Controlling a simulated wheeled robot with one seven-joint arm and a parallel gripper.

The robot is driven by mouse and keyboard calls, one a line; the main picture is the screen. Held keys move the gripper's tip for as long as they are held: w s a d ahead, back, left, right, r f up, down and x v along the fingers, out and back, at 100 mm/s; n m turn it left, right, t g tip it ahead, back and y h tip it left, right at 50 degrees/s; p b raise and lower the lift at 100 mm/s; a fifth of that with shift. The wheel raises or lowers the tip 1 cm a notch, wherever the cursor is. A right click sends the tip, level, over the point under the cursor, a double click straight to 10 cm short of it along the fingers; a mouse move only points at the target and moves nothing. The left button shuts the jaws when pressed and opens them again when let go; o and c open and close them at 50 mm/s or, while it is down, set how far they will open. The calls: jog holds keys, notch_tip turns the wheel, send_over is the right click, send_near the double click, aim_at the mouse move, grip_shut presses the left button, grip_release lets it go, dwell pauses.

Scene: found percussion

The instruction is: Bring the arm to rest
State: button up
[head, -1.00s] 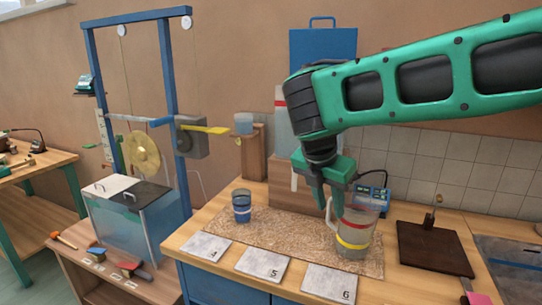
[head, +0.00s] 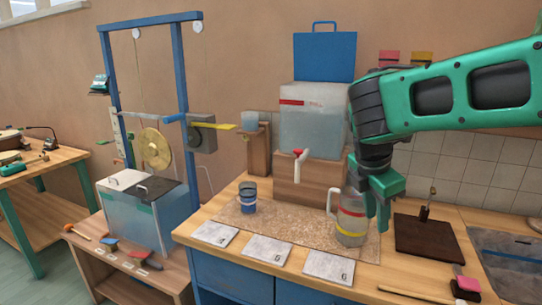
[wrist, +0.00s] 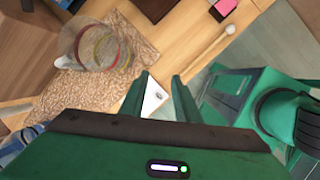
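My gripper (head: 382,215) is over the bench, just right of the clear jug with red and yellow bands (head: 352,218). In the wrist view my gripper (wrist: 165,85) has its two fingers apart with nothing between them. The jug (wrist: 98,45) stands apart from the fingers there, on the speckled mat (wrist: 75,92). My arm reaches in from the right at the height of the water tank, with the wrist pointing down.
A blue cup (head: 247,199) stands on the mat's left part. A tank with a red-handled tap (head: 312,120) stands behind. A dark board with an upright handle (head: 428,238) and a pink-ended block (head: 467,286) lie to the right.

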jog(key=s+d+f+m+g+y, duration=0.15)
jog(key=s+d+f+m, duration=0.25)
jog(key=s+d+m, duration=0.9)
jog(key=s+d+f+m+y, duration=0.1)
jog(key=s+d+f+m, duration=0.1)
jog(key=s+m, duration=0.4)
jog(key=s+d+f+m+y, duration=0.1)
jog(key=s+f+m, duration=0.1)
jog(key=s+m, duration=0.4)
jog(key=shift+s+d+f+m+g, duration=0.15)
jog(key=shift+d+f+m+g, duration=0.25)
jog(key=shift+m, duration=0.7)
jog(key=shift+w+f, duration=0.2)
jog(key=shift+w, duration=0.4)
